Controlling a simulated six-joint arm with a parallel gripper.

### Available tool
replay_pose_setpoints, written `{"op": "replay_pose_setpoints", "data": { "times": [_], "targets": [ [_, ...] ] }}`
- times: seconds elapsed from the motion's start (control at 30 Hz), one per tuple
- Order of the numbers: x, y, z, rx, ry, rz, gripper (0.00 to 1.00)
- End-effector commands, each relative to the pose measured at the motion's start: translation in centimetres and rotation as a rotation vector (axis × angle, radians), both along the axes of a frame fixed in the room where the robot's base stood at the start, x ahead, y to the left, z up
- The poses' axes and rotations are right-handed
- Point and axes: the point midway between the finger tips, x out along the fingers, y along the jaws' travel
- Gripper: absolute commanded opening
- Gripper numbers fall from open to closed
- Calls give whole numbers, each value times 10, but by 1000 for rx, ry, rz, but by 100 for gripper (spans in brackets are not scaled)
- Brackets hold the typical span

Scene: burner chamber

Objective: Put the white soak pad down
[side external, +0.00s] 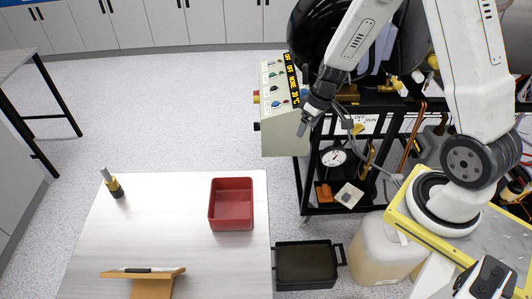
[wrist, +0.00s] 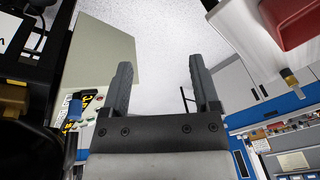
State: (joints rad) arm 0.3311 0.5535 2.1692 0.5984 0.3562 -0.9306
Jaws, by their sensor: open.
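A small white pad (side external: 349,195) with a grey knob-like piece on it lies on the lower shelf of the black cart; it is probably the white soak pad, but I cannot be sure. My gripper (side external: 308,120) is in the air in front of the control box, well above the pad and to its left. In the wrist view my gripper (wrist: 160,68) has its two fingers apart with nothing between them. No pad shows in the wrist view.
A control box (side external: 280,135) stands close behind my gripper. A red bin (side external: 231,224) and a brass fitting (side external: 115,188) stand on the table (side external: 180,225). A black pan (side external: 307,284) is beside the table. An orange block (side external: 324,193) and a round gauge (side external: 333,157) are near the pad.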

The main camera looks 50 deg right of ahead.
Motion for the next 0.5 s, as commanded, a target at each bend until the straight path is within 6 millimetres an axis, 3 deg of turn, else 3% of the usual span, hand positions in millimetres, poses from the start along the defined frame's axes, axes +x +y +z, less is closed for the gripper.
{"op": "replay_pose_setpoints", "data": {
  "times": [0.2,0.5],
  "targets": [
    [-23,39,41,-47,3,-5,78],
    [-63,76,80,-111,-24,-31,78]
  ]
}}
